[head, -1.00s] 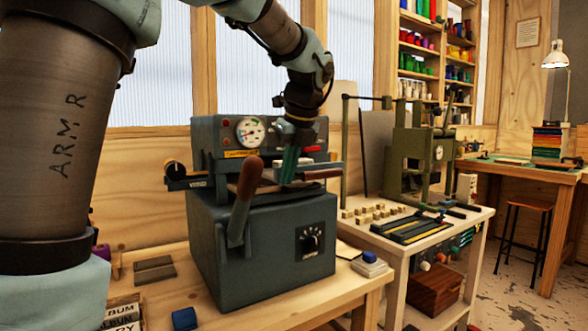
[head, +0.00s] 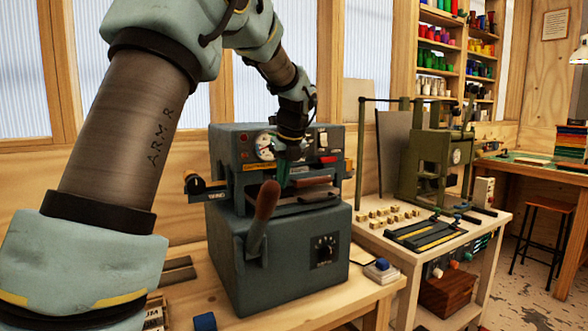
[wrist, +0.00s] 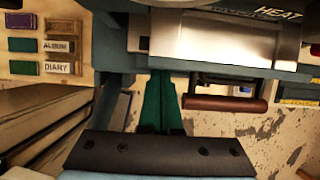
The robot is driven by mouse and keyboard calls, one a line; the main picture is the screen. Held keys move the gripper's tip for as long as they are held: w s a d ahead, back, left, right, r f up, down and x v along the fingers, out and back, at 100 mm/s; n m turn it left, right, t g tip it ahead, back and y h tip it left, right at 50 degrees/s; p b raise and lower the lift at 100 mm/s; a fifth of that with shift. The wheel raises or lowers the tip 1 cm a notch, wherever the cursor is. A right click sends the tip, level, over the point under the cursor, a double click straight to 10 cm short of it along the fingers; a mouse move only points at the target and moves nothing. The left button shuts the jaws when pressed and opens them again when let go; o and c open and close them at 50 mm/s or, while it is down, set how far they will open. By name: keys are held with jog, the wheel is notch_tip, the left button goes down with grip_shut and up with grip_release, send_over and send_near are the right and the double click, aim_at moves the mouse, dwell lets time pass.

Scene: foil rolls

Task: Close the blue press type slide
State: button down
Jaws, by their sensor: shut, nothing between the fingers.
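The blue press (head: 285,255) is a blue-grey machine on the wooden bench in the head view, with a dial gauge and a brown-gripped lever at its front. A brown bar handle (wrist: 225,103) on a dark bracket shows in the wrist view, below a metal block marked HEAT; I take it to be the type slide's handle. In the head view, brown parts show in the press opening (head: 309,182). My gripper (wrist: 160,105) has green fingers, shut and empty, just left of the handle. In the head view my gripper (head: 283,175) is at the press opening; contact is unclear.
The press lever (head: 262,215) stands up in front of the opening. A foil roll (head: 196,186) sits at the press's left. A green press (head: 432,165) and small blocks stand on the white table to the right. Labelled boxes (wrist: 58,55) lie at left in the wrist view.

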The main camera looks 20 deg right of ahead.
jog(key=w+p, duration=0.1)
jog(key=w, duration=0.1)
jog(key=w+p, duration=0.1)
jog(key=w, duration=0.1)
jog(key=w+a+p, duration=0.1)
jog(key=w, duration=0.1)
jog(key=shift+r, duration=0.1)
jog(key=shift+a, duration=0.1)
